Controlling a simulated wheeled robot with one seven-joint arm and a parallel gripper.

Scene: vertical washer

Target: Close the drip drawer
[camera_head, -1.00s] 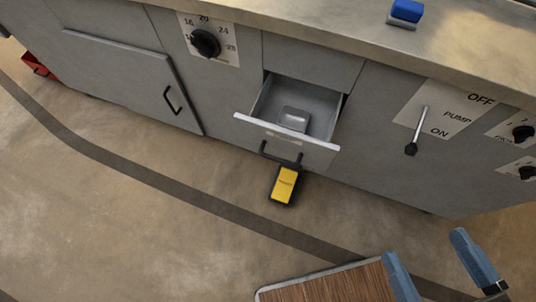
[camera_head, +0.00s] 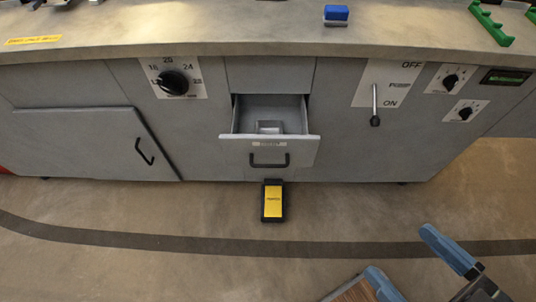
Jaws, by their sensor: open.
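The drip drawer (camera_head: 237,149) stands pulled out of the grey cabinet front, below a closed panel. It has a grey front, a small label and a black bar handle (camera_head: 269,161). A small clear or metallic block (camera_head: 270,127) lies inside it. My gripper (camera_head: 408,262) is at the lower right, with two blue fingers spread apart and nothing seen between them. It is well to the right of the drawer and nearer to me, not touching it.
A yellow and black device (camera_head: 272,201) lies on the floor just below the drawer. A pump lever (camera_head: 375,106) sticks out to the right, and a black dial (camera_head: 173,82) is to the left. Open floor lies in front.

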